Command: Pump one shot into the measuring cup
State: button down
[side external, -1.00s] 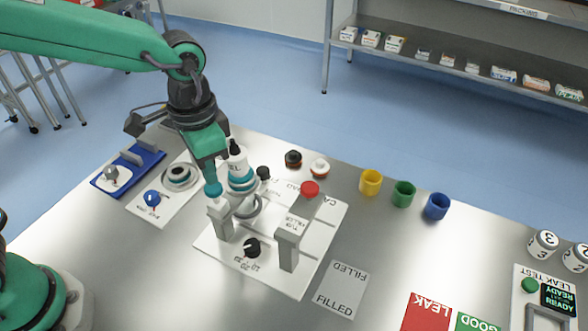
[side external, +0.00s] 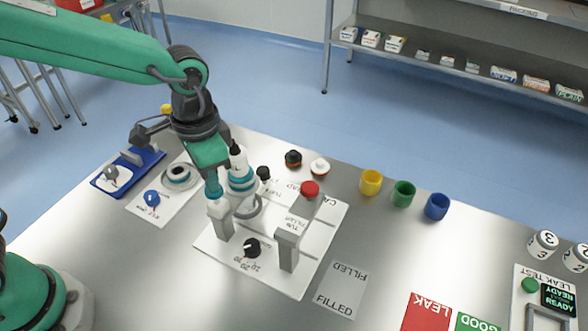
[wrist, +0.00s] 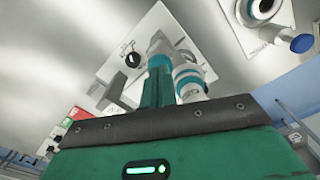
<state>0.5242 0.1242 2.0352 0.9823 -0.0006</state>
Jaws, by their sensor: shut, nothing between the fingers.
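My gripper (side external: 213,190) points down, with its teal fingers together and empty. The fingertips are at the top of a pale post (side external: 222,220) on the white filler plate (side external: 318,243), close against its teal and white top. In the wrist view the fingers (wrist: 158,75) reach toward that same top; whether they touch or press it, I cannot tell. A white bottle (side external: 241,185) with a teal band and black tip stands just behind. A clear ring-like vessel (side external: 250,209) is beside the post; whether it is the measuring cup, I cannot tell.
A black dial (side external: 252,247) and a grey post with a red button (side external: 310,188) are on the plate. Yellow (side external: 371,182), green (side external: 403,194) and blue (side external: 437,206) cups stand to the right.

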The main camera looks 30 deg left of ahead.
jog(key=shift+f, duration=0.85)
jog(key=shift+r, duration=1.9)
jog(key=shift+r, duration=0.1)
notch_tip(320, 180, up, 6)
jog(key=shift+f, duration=0.1)
dwell(0.8)
jog(key=shift+a, duration=0.1)
jog(key=s+a+n+t, duration=0.2)
jog(key=s+a+n, duration=0.1)
jog(key=a, duration=0.6)
jog(key=s+a+r+n+t, duration=0.1)
jog(key=s+a+n+t, duration=0.2)
jog(key=s+a, duration=0.3)
jog(key=a, duration=0.3)
jog(key=shift+s+a+t, duration=0.15)
jog(key=shift+s+t, duration=0.15)
